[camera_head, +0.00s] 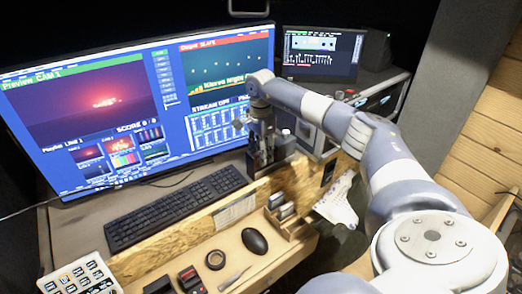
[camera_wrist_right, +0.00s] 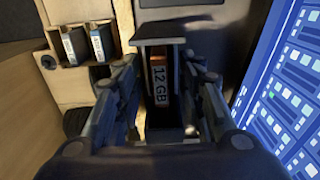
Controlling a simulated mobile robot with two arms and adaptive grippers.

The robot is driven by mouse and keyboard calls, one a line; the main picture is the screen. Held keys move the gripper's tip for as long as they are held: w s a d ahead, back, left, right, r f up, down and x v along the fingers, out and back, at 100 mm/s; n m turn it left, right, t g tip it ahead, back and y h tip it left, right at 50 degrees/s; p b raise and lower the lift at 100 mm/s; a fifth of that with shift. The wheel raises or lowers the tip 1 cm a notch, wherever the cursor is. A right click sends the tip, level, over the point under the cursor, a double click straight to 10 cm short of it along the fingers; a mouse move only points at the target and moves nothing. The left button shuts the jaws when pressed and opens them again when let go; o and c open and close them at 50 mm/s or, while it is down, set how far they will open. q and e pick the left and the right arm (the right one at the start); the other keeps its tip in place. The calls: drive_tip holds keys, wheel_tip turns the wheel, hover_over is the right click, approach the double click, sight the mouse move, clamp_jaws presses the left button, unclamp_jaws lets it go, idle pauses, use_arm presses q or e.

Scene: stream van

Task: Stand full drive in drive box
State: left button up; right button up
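A dark drive (camera_wrist_right: 160,84) with a white label reading "12 GB" stands upright in a dark slotted dock (camera_wrist_right: 163,30) in the right wrist view. My right gripper (camera_wrist_right: 161,68) has its fingers spread on both sides of the drive, with gaps visible. In the head view the right gripper (camera_head: 262,158) points down at the dock (camera_head: 284,147) beside the monitor; the drive is hidden there. The wooden drive box (camera_head: 296,229) is on the front shelf with two drives (camera_head: 285,211) in it. These drives (camera_wrist_right: 85,44) also show upper left in the wrist view. My left gripper is out of view.
A large monitor (camera_head: 150,100) stands close left of the gripper. A raised wooden ledge (camera_head: 180,232) separates desk and front shelf.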

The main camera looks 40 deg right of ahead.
wheel_tip(320, 180, up, 12)
idle(0.4)
drive_tip(key=shift+f, duration=0.1)
